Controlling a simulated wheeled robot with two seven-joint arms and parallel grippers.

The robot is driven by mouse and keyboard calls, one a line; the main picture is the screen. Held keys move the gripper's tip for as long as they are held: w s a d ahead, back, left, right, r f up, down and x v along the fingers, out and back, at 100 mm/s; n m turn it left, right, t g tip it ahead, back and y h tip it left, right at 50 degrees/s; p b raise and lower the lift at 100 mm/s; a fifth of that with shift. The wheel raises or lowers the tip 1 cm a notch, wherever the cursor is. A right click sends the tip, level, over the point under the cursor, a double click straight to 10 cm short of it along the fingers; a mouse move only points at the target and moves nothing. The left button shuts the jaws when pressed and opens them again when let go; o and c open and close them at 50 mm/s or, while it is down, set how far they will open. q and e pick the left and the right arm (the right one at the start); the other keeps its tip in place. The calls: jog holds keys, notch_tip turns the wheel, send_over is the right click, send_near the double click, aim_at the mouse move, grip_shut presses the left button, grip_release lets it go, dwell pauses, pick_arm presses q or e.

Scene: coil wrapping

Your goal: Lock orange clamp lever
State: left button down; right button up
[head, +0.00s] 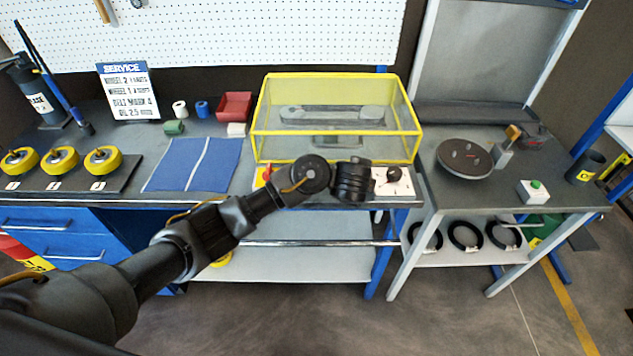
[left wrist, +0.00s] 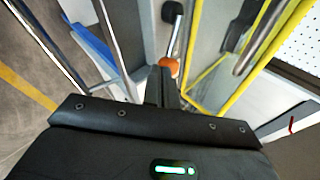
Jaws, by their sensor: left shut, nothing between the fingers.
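In the left wrist view an orange rounded knob (left wrist: 170,67) sits just beyond the fingertips, beside the yellow frame. In the head view my left wrist hangs over the front edge of the bench, before the yellow-framed case (head: 335,132), and hides that orange knob. My right gripper is not in view.
A white box with a black knob (head: 394,174) stands right of my wrist. The right table holds a dark disc (head: 465,157) and an orange-topped fixture (head: 513,132). A metal rail (head: 310,243) runs below the bench front.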

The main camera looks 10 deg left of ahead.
pick_arm(q)
jog(key=shift+w+d+n+y, duration=0.25)
jog(key=shift+d+n+y, duration=0.1)
jog(key=shift+n, duration=0.15)
jog(key=shift+w+d, duration=0.15)
jog(key=shift+w, duration=0.1)
dwell(0.3)
jog(key=shift+s+d+r, duration=0.1)
jog(key=shift+s+d, duration=0.05)
jog(key=shift+s, duration=0.05)
jog(key=s+f+p+v, duration=0.1)
jog(key=v, duration=0.5)
jog(key=s+p+v, duration=0.1)
jog(key=v, duration=0.5)
jog(key=shift+s+f+p, duration=0.2)
jog(key=shift+p, duration=0.1)
jog(key=shift+w+d, duration=0.1)
jog(key=shift+d, duration=0.1)
